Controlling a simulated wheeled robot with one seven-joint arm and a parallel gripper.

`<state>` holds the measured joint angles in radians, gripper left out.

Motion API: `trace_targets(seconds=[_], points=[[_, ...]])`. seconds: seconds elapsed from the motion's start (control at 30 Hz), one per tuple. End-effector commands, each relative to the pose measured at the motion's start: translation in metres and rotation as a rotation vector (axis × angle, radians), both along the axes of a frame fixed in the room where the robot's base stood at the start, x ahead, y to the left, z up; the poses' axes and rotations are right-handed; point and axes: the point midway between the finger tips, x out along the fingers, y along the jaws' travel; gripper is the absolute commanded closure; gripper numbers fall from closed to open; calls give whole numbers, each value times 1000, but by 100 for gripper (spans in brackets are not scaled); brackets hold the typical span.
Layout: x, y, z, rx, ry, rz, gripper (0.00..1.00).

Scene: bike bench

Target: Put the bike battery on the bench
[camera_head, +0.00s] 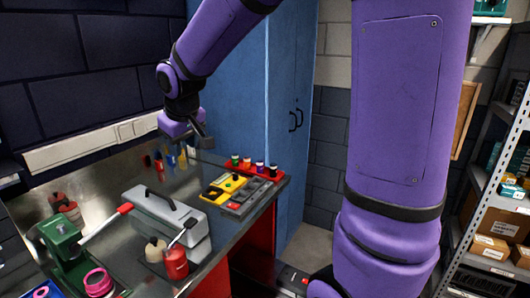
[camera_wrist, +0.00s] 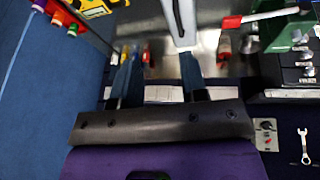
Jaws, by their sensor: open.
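My gripper (camera_head: 205,138) is raised above the back of the metal bench (camera_head: 128,172), its jaws open and empty. Its two fingers also show apart in the wrist view (camera_wrist: 157,70). A dark grey block with red marks (camera_head: 293,279) shows low down, beyond the bench's right end and partly hidden by my arm; it may be the bike battery, but I cannot tell for sure. A yellow unit (camera_head: 222,187) and a grey unit with a red spot (camera_head: 246,198) lie side by side at the bench's right end.
A grey case with a handle (camera_head: 172,214) stands mid-bench, beside a red container (camera_head: 176,263). A green vise (camera_head: 62,243) and pink ring (camera_head: 98,281) are at front left. A red rack of bottles (camera_head: 258,171) sits near the blue cabinet (camera_head: 290,90). Shelving (camera_head: 487,190) stands right.

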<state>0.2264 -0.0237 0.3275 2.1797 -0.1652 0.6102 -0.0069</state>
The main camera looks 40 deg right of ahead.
Motion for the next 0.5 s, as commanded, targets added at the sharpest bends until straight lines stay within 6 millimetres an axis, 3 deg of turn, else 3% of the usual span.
trace_targets(seconds=[0.2,0.5], points=[[-76,-10,40,-11,-30,-68,60],[-182,-22,63,50,-63,-151,60]])
